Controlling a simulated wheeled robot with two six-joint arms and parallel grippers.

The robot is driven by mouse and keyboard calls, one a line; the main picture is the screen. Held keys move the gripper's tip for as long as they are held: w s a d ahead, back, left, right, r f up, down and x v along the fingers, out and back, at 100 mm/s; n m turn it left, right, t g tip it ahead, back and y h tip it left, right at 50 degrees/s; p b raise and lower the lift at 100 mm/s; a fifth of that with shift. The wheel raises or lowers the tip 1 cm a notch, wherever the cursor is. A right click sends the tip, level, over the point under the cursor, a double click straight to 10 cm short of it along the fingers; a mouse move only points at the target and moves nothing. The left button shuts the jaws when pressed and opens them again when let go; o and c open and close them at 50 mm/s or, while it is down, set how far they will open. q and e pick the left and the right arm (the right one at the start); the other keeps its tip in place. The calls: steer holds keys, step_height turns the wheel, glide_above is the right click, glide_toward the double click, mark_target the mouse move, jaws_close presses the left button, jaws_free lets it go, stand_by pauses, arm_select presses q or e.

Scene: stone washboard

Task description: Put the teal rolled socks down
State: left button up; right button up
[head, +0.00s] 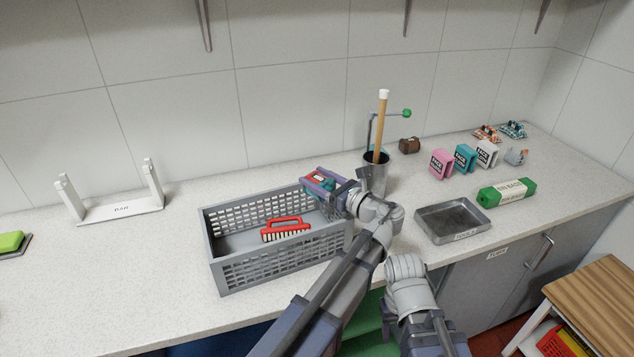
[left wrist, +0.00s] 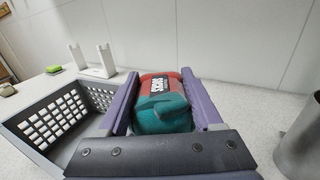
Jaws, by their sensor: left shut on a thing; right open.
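The teal rolled socks (left wrist: 163,112), with a red part and a dark label, are between the jaws of my left gripper (left wrist: 160,105). In the head view the socks (head: 319,181) show as a small teal and red patch in the purple jaws of the left gripper (head: 325,183), at the back right corner of the grey basket (head: 270,262). I cannot tell whether they are over the basket or just outside it. In the left wrist view the basket (left wrist: 60,118) lies to the left of the socks. My right arm shows at the counter's front edge; its jaws are not visible.
A red brush (head: 286,228) lies in the basket. A metal cup (head: 374,178) with a wooden stick stands right of the left gripper. A metal tray (head: 452,221), a green roll (head: 507,193) and several small packs are further right. A white rack (head: 120,209) is left.

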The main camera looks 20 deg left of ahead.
arm_select(q)
steer(key=shift+f+b, duration=0.55)
steer(key=shift+f, duration=0.1)
steer(key=o, duration=1.4)
steer(key=shift+c, duration=0.2)
